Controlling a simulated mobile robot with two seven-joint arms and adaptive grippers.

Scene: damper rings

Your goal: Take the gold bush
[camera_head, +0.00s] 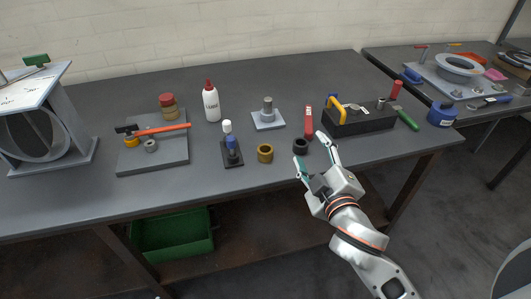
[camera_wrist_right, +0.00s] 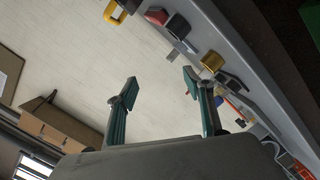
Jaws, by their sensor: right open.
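The gold bush (camera_head: 265,153) is a short, hollow cylinder standing on the grey workbench (camera_head: 70,200) near its front edge. It also shows in the right wrist view (camera_wrist_right: 212,61), up and right of the fingers. My right gripper (camera_head: 309,148) is open and empty. In the head view its fingers are to the right of the gold bush, apart from it, with a black bush (camera_head: 300,146) showing close to the fingertips. In the right wrist view the two fingers of my right gripper (camera_wrist_right: 160,80) are spread with nothing between them. My left gripper is not in view.
Left of the gold bush stands a dark stand with a blue and white piece (camera_head: 231,150). Behind are a flanged post (camera_head: 268,115), a red-topped bottle (camera_head: 211,103) and a red tool (camera_head: 308,122). A black toolbox (camera_head: 358,122) stands to the right.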

